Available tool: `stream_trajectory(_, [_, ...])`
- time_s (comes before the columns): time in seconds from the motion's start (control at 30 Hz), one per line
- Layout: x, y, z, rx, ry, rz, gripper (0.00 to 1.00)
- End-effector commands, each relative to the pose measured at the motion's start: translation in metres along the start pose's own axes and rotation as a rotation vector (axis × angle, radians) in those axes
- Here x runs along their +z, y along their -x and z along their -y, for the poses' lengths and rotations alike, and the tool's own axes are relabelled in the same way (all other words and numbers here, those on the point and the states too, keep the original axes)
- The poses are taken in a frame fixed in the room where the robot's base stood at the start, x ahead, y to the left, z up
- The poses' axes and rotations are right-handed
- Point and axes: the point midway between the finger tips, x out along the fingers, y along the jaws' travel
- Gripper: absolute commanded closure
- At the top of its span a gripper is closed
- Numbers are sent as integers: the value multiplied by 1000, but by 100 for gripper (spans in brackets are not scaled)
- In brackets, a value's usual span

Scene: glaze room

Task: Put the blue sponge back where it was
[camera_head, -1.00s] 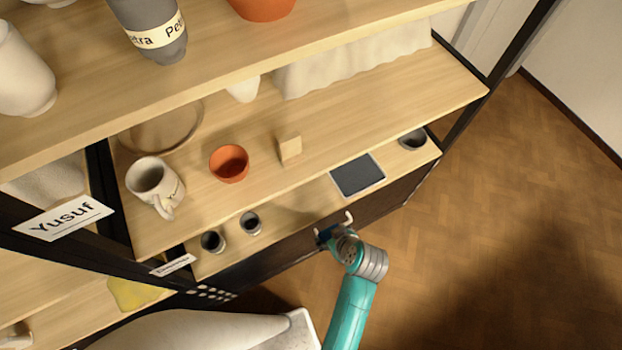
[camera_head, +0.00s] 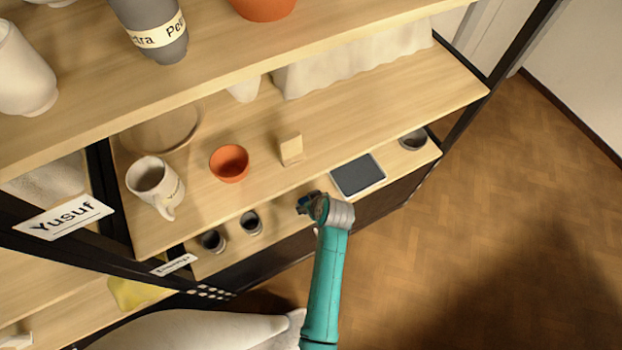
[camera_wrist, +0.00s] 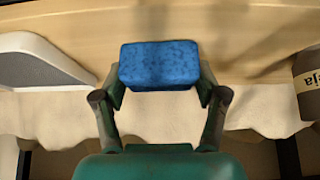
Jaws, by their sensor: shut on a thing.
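The blue sponge (camera_wrist: 160,65) is a speckled blue block held between the two fingers of my gripper (camera_wrist: 160,85) in the wrist view. My gripper is shut on it. In the head view my gripper (camera_head: 308,203) is at the front of the lower shelf board (camera_head: 280,232), between two small dark cups and a dark flat tablet-like panel. Only a small bit of blue shows there, mostly hidden by the gripper. I cannot tell whether the sponge touches the board.
Small dark cups (camera_head: 250,222) stand left of my gripper and the dark panel (camera_head: 358,174) lies to its right. Above are an orange pot (camera_head: 229,163), a mug (camera_head: 154,184) and a wooden block (camera_head: 291,149). Shelf posts frame both sides.

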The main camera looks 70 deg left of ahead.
Motion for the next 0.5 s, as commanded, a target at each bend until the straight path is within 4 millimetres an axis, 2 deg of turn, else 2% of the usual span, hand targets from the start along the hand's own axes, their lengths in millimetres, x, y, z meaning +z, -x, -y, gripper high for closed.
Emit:
stream_trajectory(0.07, [4, -6, 0, 0, -1, 0, 56])
stream_trajectory(0.4, [5, -8, 0, 1, 0, 0, 56])
stream_trajectory(0.43, [5, -8, 0, 1, 0, -1, 26])
stream_trajectory(0.5, [5, -8, 0, 1, 0, -1, 8])
